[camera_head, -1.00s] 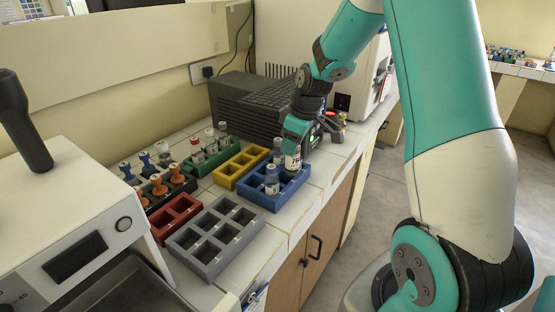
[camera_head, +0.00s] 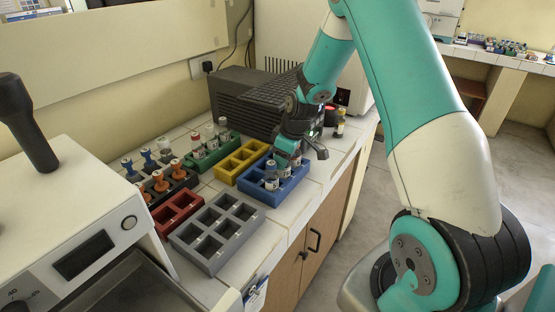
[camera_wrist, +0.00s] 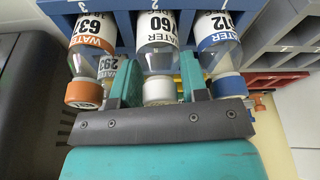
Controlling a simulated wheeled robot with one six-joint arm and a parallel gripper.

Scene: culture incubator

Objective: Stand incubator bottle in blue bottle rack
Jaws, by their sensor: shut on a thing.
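My gripper (camera_head: 288,150) is low over the blue bottle rack (camera_head: 292,188). In the wrist view my gripper (camera_wrist: 160,88) is shut on a white-capped bottle (camera_wrist: 157,60) with a white "WATER" label reading 760. This bottle lines up with the middle compartment of the near row of the blue rack (camera_wrist: 126,28), its lower end at the rack. An orange-capped bottle (camera_wrist: 88,60) and a blue-labelled bottle (camera_wrist: 217,50) stand on either side of it. In the head view the gripper mostly hides the held bottle.
A yellow rack (camera_head: 240,160), a green rack (camera_head: 213,156), a red rack (camera_head: 177,214) and a grey rack (camera_head: 212,238) stand to the left. A dark ribbed box (camera_head: 245,100) is behind. A small bottle (camera_head: 340,125) stands to the right near the counter's edge.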

